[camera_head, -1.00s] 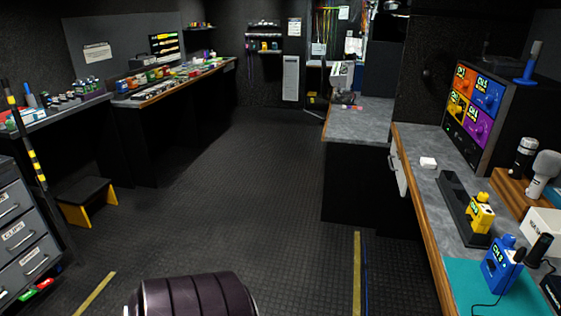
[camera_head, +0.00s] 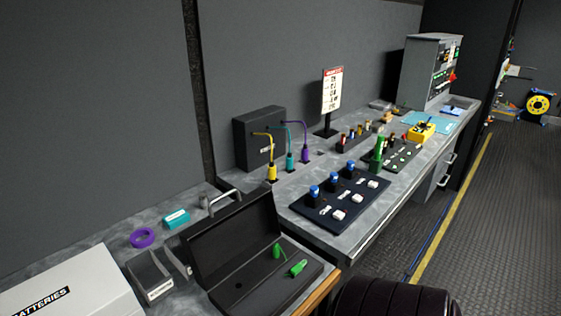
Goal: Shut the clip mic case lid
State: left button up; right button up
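A black case (camera_head: 238,302) stands open on the grey counter in the lower middle. Its lid (camera_head: 220,243) is raised and leans back behind the base. Two small green items (camera_head: 297,268), which look like clip mics, sit in the dark lining. The lower edge of the case is cut off by the picture. Neither of my grippers is in view.
A metal handle (camera_head: 224,197) shows behind the lid. Left of the case are a small grey holder (camera_head: 150,274), a purple ring (camera_head: 142,238), a teal box (camera_head: 176,218) and a white batteries box (camera_head: 75,290). A black panel (camera_head: 335,209) with blue-topped items lies to the right.

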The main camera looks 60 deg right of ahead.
aim_at(216, 247)
jog(key=l+z, duration=0.1)
jog(key=z, duration=1.35)
jog(key=l+u, duration=0.5)
jog(key=k+j, duration=0.05)
